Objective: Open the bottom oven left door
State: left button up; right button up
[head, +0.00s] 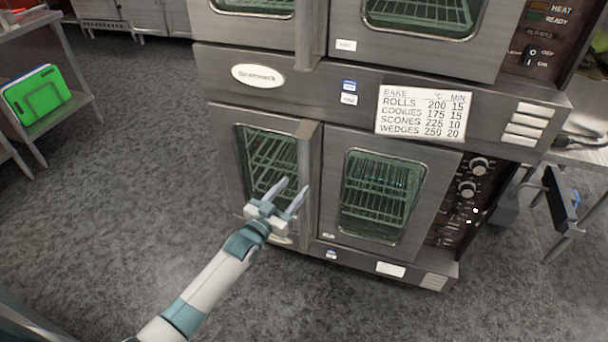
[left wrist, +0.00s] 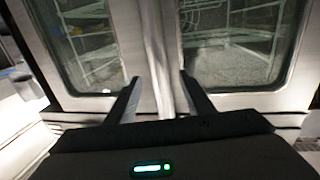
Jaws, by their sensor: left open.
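The bottom oven left door (head: 228,150) is a steel door with a glass window (head: 268,155), and it looks shut. A vertical steel bar (head: 311,150) runs along its right edge, beside the bottom right door (head: 332,160). My left gripper (head: 292,190) is open in front of the lower part of the left door, with its fingers pointing toward the bar. In the left wrist view the upright bar (left wrist: 158,50) shows between the two open fingers (left wrist: 158,82). I cannot tell whether the fingers touch it. My right gripper is not in view.
A second oven (head: 400,55) is stacked above, with a baking chart (head: 424,112) below its doors. A control panel with knobs (head: 467,190) is at the lower right. A metal shelf with green boards (head: 38,95) stands at the left. The grey floor (head: 140,150) left of the oven is clear.

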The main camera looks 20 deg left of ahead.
aim_at(301, 179)
pick_arm(q)
jog(key=shift+x, duration=3.6)
grip_shut()
